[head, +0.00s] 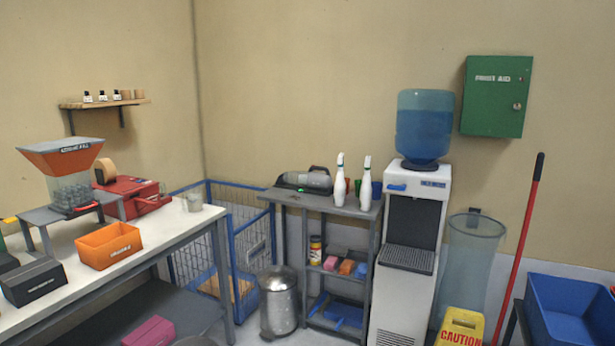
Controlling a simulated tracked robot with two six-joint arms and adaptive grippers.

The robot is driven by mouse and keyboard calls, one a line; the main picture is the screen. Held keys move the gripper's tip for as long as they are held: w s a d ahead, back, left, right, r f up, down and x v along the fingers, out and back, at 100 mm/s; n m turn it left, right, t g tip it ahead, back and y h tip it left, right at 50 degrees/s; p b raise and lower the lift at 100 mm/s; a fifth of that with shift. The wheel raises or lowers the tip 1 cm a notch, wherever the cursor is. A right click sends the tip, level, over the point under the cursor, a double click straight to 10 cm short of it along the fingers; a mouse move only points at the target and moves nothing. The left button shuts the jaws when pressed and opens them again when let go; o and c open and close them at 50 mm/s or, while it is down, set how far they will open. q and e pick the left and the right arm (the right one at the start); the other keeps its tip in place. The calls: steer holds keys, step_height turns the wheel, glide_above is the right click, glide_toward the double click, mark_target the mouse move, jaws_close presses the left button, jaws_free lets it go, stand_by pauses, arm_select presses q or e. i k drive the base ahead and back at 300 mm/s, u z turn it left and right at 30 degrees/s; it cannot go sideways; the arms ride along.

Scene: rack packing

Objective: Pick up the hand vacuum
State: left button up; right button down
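The hand vacuum (318,179) appears to be the grey and black device lying on top of the small grey rack (345,209) against the back wall. It seems to rest on a dark base with a small green light. Its handle side points right, close to two white bowling pins (339,180). It is small in view, so its fine details are unclear. Neither of my grippers is in the head view.
A water cooler (409,250) stands right of the rack, and a metal bin (278,300) stands in front of its left side. A blue wire crate (240,235) is behind. A workbench (180,228) fills the left. A yellow caution sign (461,327) stands front right.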

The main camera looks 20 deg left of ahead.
mark_target(322, 182)
steer(key=k, duration=0.6)
steer(key=u, duration=0.55)
steer(key=i, duration=1.2)
steer(key=u, duration=0.8)
steer(key=i, duration=1.7)
steer(key=z, duration=0.7)
steer(key=i, duration=1.25)
steer(key=z, duration=0.95)
steer(key=i, duration=0.3)
steer(key=z, duration=0.2)
steer(key=k, duration=0.9)
steer(key=z, duration=0.15)
steer(key=i, duration=0.55)
